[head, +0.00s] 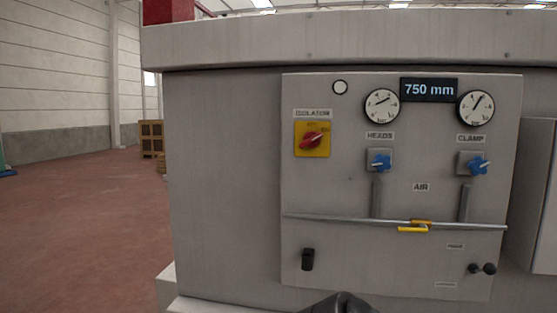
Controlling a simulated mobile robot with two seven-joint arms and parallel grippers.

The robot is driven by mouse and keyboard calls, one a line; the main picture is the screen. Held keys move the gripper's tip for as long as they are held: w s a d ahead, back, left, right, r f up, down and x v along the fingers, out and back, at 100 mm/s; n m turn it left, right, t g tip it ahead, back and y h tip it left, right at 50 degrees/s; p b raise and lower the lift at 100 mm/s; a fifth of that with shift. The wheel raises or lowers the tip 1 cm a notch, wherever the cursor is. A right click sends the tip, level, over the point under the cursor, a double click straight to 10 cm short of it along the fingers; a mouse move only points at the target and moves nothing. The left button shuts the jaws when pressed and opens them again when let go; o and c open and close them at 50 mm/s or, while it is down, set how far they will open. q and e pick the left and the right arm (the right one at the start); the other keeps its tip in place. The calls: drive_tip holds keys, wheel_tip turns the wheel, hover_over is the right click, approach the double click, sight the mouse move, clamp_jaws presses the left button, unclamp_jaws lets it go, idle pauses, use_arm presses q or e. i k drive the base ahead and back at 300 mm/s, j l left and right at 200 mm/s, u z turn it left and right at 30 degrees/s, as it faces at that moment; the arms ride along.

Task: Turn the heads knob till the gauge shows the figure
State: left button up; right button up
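The blue heads knob (380,162) sits on a grey square block below the HEADS label (380,136). Above the label is the round white heads gauge (381,106), its dark needle slanting towards the upper right; its scale figures are too small to read. The display (429,90) beside the gauge reads 750 mm. Neither gripper can be made out. A dark rounded shape, cut off at the bottom edge near the middle, may be part of my arm. Nothing touches the heads knob or covers it.
To the right are a similar clamp knob (477,166) and clamp gauge (476,107). A red isolator switch on a yellow plate (312,139) is at left. A thin bar (340,219) with a yellow valve handle (412,229) crosses below the knobs. Red floor (80,220) lies open at left.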

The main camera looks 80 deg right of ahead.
sight(382, 162)
drive_tip(key=k+l+z, duration=0.15)
drive_tip(key=l+z, duration=0.25)
drive_tip(key=k+l+z, duration=0.15)
drive_tip(key=z, duration=0.3)
drive_tip(key=l+z, duration=0.15)
drive_tip(key=l, duration=0.35)
drive_tip(key=k+l+z, duration=0.15)
drive_tip(key=l, duration=0.35)
